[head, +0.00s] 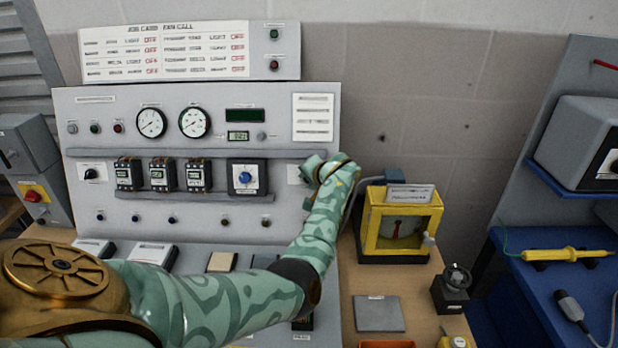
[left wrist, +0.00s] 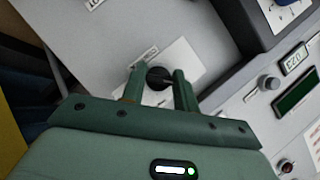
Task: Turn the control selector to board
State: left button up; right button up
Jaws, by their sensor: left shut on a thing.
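The control selector is a small black knob (left wrist: 158,77) on a white plate (left wrist: 180,62) on the grey panel. In the head view the plate (head: 294,174) shows only in part at the panel's right side, and my gripper hides the knob. My left gripper (left wrist: 158,84) has its two fingers on either side of the knob, shut on it. In the head view the left gripper (head: 314,168) is against the panel's right edge. The knob's pointer direction and the lettering by it are too small to read. My right gripper is not in view.
The grey panel (head: 220,103) carries gauges, a blue dial (head: 246,177), several breakers and a left black knob (head: 91,173). Right of my forearm stands a yellow-framed meter (head: 371,222). A blue bench (head: 530,285) with a yellow probe (head: 566,254) is at far right.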

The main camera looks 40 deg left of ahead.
pick_arm(q)
jog(key=shift+d+f, duration=0.1)
jog(key=shift+f, duration=0.05)
jog(key=o, duration=1)
jog(key=shift+c, duration=0.2)
jog(key=p+v, duration=0.3)
jog(key=v, duration=1.3)
jog(key=shift+d, duration=0.1)
